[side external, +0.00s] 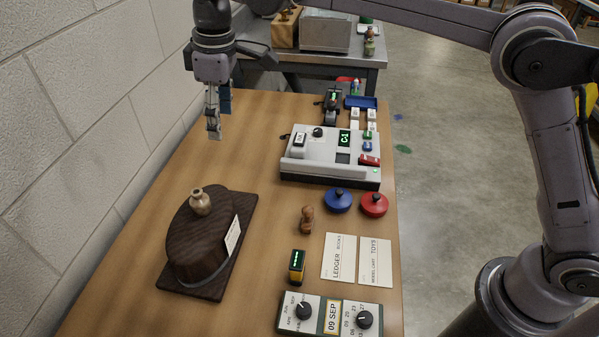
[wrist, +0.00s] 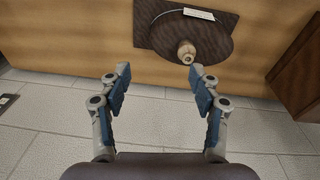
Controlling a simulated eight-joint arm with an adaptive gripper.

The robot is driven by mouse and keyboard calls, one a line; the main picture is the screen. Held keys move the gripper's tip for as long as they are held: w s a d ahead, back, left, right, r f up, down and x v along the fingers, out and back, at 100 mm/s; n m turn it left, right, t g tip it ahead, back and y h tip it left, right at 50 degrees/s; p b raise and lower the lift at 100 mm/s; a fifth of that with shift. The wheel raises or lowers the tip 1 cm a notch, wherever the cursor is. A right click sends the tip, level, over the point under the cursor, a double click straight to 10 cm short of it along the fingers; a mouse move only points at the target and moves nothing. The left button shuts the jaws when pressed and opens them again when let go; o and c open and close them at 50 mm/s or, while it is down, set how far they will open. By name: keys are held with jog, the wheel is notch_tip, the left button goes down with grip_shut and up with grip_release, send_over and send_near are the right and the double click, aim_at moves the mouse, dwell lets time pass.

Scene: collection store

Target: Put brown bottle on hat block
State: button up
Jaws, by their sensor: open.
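A small tan-brown bottle (side external: 201,201) stands upright on top of the dark wooden hat block (side external: 182,240), near the edge of its top. The block rests on a dark base board with a white label at its side. The wrist view also shows the bottle (wrist: 186,50) on the hat block (wrist: 215,42). My gripper (side external: 214,130) hangs in the air above the table, beyond the block and apart from it. In the wrist view my gripper (wrist: 160,80) has its fingers spread wide, with nothing between them.
A brick wall (side external: 80,110) runs along the table's left side. A light grey console (side external: 330,155), blue (side external: 338,201) and red (side external: 374,204) round pieces, a wooden stamp (side external: 307,219), cards and dials stand to the right. Bare wood (side external: 200,155) lies between block and gripper.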

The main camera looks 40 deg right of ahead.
jog(key=s+d+r+m+t, duration=0.1)
jog(key=s+d+m+t, duration=0.15)
jog(key=s+d, duration=0.45)
jog(key=s+d+r+m+t, duration=0.1)
jog(key=s+d+m, duration=0.2)
jog(key=d, duration=0.8)
jog(key=s+d+f+m+t, duration=0.2)
jog(key=s+d+f+m, duration=0.2)
jog(key=s+d+f, duration=0.5)
jog(key=s, duration=0.4)
jog(key=shift+d+f+m+h, duration=0.3)
jog(key=shift+d+m, duration=0.05)
jog(key=shift+t, duration=0.25)
